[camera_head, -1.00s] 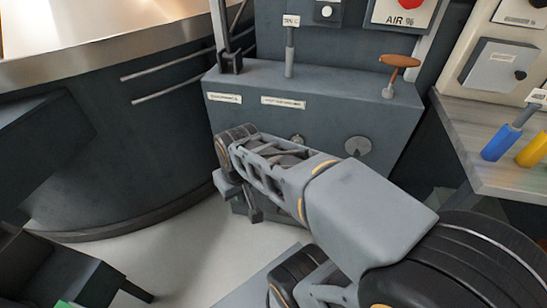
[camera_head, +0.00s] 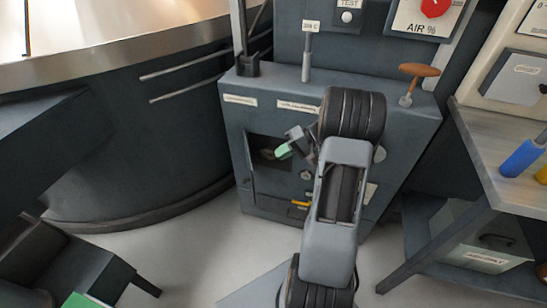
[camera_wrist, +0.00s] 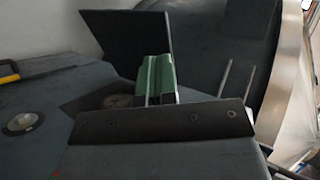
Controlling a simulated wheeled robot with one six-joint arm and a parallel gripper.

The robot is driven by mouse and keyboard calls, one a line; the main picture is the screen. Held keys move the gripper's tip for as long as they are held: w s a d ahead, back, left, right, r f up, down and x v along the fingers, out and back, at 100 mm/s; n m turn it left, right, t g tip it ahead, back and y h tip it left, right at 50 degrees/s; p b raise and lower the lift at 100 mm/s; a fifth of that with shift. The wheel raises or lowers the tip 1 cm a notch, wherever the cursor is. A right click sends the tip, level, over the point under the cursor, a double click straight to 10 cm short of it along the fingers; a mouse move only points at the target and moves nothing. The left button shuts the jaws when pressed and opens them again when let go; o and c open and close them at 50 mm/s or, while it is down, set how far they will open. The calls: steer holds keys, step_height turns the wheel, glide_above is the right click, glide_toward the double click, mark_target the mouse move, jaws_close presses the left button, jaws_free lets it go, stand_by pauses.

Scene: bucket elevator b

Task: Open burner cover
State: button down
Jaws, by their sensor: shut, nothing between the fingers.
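The burner cover (camera_head: 249,165) is a thin dark plate at the left edge of a square opening (camera_head: 264,148) in the grey cabinet front. It stands out from the cabinet, swung open and seen nearly edge-on. In the wrist view the cover (camera_wrist: 126,42) is a broad dark panel standing up beyond the opening. My gripper (camera_head: 283,151) is at the opening's right side, with its green fingertips closed together and empty. In the wrist view the gripper (camera_wrist: 159,76) is in front of the cover; whether it touches the cover I cannot tell. A dark strip hides part of the opening.
A yellow handle (camera_head: 300,203) and small round fittings are on the cabinet front. An orange-brown lever (camera_head: 418,71) and an upright grey lever (camera_head: 306,60) stand on top. A bench (camera_head: 490,150) is at right, a curved dark vessel (camera_head: 130,150) at left.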

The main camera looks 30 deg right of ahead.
steer(key=b+x, duration=0.1)
steer(key=x, duration=0.7)
steer(key=shift+a+f, duration=0.15)
steer(key=shift+a, duration=0.2)
steer(key=shift+w, duration=0.1)
